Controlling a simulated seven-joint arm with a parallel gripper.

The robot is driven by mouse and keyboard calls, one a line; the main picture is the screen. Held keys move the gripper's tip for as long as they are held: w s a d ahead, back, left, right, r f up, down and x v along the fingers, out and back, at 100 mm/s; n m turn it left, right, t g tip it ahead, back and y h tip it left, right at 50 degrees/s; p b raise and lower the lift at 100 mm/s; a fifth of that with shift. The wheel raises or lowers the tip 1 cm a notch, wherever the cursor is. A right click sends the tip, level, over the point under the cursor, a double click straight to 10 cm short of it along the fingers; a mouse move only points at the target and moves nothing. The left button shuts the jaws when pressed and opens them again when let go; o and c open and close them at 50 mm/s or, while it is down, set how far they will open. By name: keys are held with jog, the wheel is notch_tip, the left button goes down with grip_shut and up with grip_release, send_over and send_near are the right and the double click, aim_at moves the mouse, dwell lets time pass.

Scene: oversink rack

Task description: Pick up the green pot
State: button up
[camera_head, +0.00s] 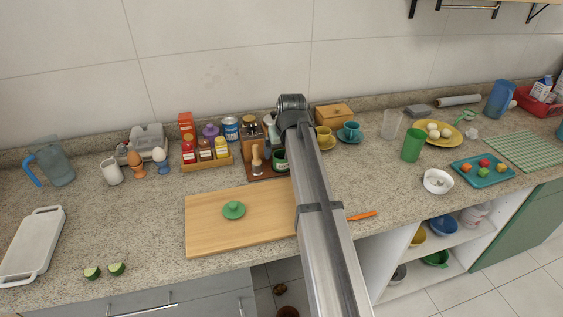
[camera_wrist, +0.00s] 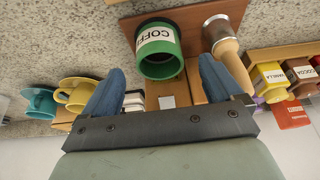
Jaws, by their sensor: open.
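The green pot (camera_wrist: 170,69) stands on a small brown tray (camera_wrist: 190,22) and has a white label reading COFF. Its open mouth faces the wrist camera, and the wrist view is upside down. In the camera_head view the green pot (camera_head: 280,164) is partly hidden by my arm. My gripper (camera_wrist: 162,66) is open and empty, its blue fingertips either side of the pot in the wrist view. I cannot tell how far the tips are from it. In the camera_head view my gripper is hidden behind my arm.
A wooden-handled tool (camera_wrist: 226,58) stands close beside the pot. A spice rack (camera_head: 207,162) and yellow (camera_head: 324,138) and teal cups (camera_head: 350,132) flank it. A green lid (camera_head: 234,210) lies on the cutting board (camera_head: 210,235) in front. Boxes and jars stand behind.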

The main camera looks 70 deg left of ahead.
aim_at(282, 157)
jog(key=shift+x, duration=2.55)
jog(key=shift+c, duration=0.4)
jog(key=c, duration=1.2)
